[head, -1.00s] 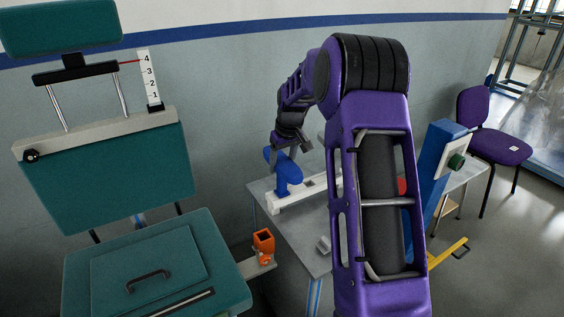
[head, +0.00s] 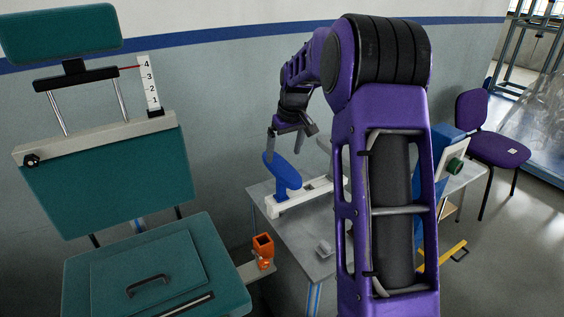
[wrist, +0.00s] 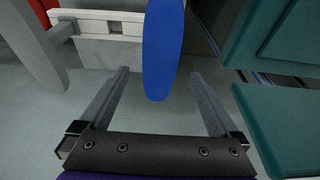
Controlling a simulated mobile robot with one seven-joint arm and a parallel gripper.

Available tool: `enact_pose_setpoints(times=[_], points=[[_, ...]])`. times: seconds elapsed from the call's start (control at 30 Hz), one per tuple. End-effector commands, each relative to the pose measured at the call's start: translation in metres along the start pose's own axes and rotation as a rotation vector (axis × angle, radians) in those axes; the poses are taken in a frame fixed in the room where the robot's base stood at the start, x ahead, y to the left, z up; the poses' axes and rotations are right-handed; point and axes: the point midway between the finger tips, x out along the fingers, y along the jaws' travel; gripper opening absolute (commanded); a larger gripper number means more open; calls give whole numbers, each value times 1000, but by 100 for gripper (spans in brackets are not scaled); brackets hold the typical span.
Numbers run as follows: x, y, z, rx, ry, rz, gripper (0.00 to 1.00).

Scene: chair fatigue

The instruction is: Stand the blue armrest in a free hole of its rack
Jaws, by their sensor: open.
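The blue armrest (head: 284,175) stands at the left end of its white rack (head: 318,191), on the grey table, with its long pad sloping. Its foot meets the rack, but the hole around it is hidden. My gripper (head: 291,138) is above the armrest, open and empty. In the wrist view the blue armrest (wrist: 163,50) lies beyond and between the spread fingers of my gripper (wrist: 160,72), apart from both. The white rack (wrist: 92,27) also shows there, with a dark square hole left of the armrest.
The grey table (head: 300,236) holds a small grey block (head: 325,247). A teal chair (head: 150,270) with a numbered scale stands left, with an orange holder (head: 263,246) beside it. A blue machine (head: 430,170) stands at right, partly behind my arm. A purple chair (head: 490,140) is farther right.

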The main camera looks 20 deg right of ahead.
Motion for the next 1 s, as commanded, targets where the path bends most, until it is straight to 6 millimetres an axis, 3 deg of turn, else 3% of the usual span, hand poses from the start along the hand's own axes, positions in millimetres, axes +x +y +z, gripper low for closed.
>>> enact_pose_setpoints(times=[0.03,0.2,0.4,0.6,1.0], points=[[-16,1,-1,0,4,2,97],[-57,0,-1,-1,3,3,97],[-90,0,-1,-1,2,2,97],[-103,0,0,-1,1,1,97],[-104,0,0,-1,0,0,97]])
